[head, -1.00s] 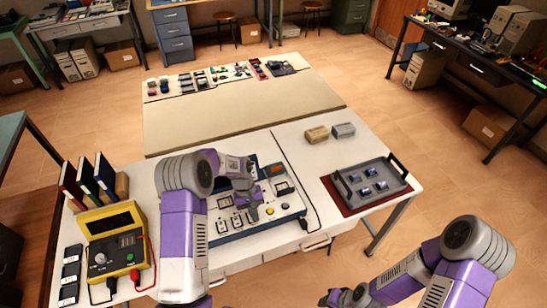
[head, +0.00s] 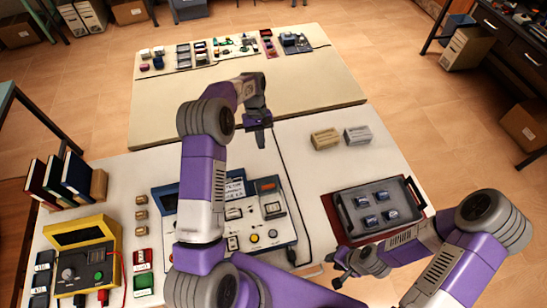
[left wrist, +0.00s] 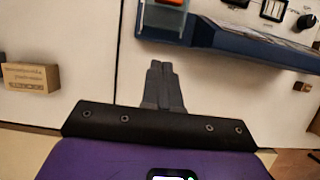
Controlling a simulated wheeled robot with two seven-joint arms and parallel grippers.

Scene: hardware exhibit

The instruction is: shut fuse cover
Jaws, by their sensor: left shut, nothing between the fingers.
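The blue-edged panel (head: 290,226) lies on the white table, partly hidden by my left arm. At its back right corner is an orange-and-grey part (head: 266,186), which looks like the fuse cover, raised behind a small grey bay (head: 273,208). The left wrist view shows this part (left wrist: 164,20) cut off by the top edge, with the panel's blue side (left wrist: 235,42). My left gripper (head: 261,147) is shut and empty, beyond the panel's back edge and apart from it; its fingertips (left wrist: 160,68) touch nothing. My right gripper (head: 336,275) is near the tray; its jaws are unclear.
A grey tray (head: 346,221) with several small blocks sits at right. Two small boxes (head: 325,138) (head: 357,135) stand behind it. A yellow meter (head: 85,233) and upright books (head: 60,180) are at left. A cable runs along the panel's right side.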

